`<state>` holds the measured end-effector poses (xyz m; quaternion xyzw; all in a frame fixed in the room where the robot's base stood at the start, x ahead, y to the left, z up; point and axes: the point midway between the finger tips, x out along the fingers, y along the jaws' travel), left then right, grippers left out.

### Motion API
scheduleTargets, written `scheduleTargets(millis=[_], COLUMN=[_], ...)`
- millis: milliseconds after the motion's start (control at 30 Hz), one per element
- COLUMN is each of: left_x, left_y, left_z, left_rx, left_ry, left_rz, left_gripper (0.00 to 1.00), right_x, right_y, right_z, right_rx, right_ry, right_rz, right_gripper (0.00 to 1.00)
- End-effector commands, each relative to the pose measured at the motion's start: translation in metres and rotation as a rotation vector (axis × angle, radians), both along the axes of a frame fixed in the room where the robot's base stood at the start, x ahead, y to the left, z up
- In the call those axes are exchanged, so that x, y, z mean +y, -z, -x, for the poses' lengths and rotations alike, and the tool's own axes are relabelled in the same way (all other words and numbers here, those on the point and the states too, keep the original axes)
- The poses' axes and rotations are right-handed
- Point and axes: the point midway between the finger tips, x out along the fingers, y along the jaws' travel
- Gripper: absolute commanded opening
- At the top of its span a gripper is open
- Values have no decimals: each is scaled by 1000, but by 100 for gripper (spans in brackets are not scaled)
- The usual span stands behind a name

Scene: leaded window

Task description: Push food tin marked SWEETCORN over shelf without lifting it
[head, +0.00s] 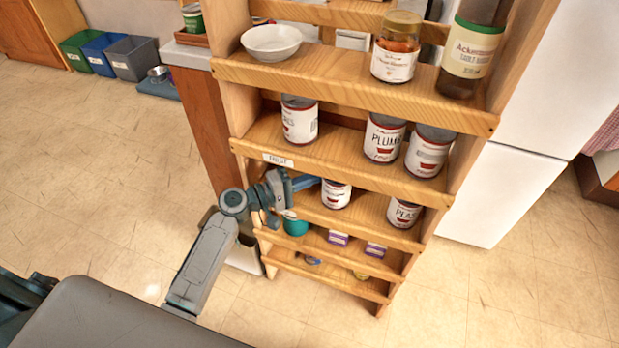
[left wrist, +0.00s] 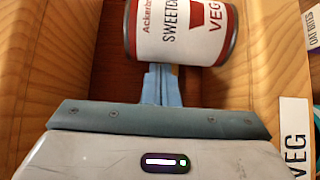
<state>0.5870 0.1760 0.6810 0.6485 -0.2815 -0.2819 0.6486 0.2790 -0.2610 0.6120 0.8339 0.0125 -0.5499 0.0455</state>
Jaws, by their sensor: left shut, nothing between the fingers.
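The food tin marked SWEETCORN (left wrist: 182,32) has a white label with red lettering and a dark metal rim. It shows at the top of the left wrist view, with part of it cut off. In the head view it appears to be the tin (head: 337,196) on the third shelf (head: 368,223) from the top. My left gripper (left wrist: 162,68) is shut and empty, its fingertips right at the tin's side; I cannot tell whether they touch. In the head view my left gripper (head: 316,182) reaches into this shelf from the left. My right gripper is not in view.
A PEAS tin (head: 404,212) stands at the right end of the same shelf. The shelf above (head: 345,167) holds several tins, including PLUMS (head: 384,138). A VEG label (left wrist: 295,140) is on the shelf edge.

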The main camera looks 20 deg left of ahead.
Motion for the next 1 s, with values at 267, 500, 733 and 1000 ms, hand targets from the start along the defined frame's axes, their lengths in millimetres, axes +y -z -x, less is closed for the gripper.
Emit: scheduleTargets(millis=[267,500,733,1000], left_x=[-6,-52,-85,-89], left_y=[0,-1,0,0], left_z=[0,2,3,3], left_rx=[-1,0,-1,0], left_ry=[0,1,0,0], left_rz=[2,8,4,0], left_gripper=[0,0,0,0], right_x=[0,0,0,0], right_y=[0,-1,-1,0], right_z=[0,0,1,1], right_rx=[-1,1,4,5], right_ry=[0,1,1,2], right_rz=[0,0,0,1], right_gripper=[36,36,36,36])
